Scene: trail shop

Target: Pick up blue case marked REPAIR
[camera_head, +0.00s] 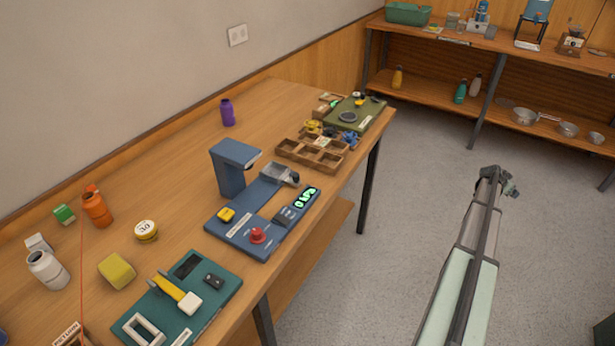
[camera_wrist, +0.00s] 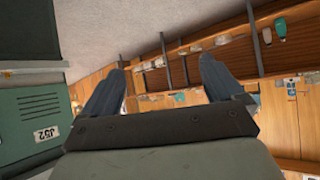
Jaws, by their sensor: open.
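I cannot make out a blue case marked REPAIR in either view. A small dark blue edge (camera_head: 2,338) shows at the bottom left corner of the head view, too cut off to identify. My gripper (camera_head: 500,180) is at the end of my arm, over the grey floor to the right of the wooden table (camera_head: 190,125) and apart from it. In the wrist view my gripper (camera_wrist: 165,80) is open, its two dark fingers spread with nothing between them.
The table holds a blue press-like device (camera_head: 233,168), a green board with a hammer (camera_head: 215,300), a wooden compartment tray (camera_head: 310,155), a purple bottle (camera_head: 228,112) and an orange bottle (camera_head: 97,208). Shelving (camera_head: 435,90) stands behind. A green locker (camera_wrist: 30,110) shows left in the wrist view.

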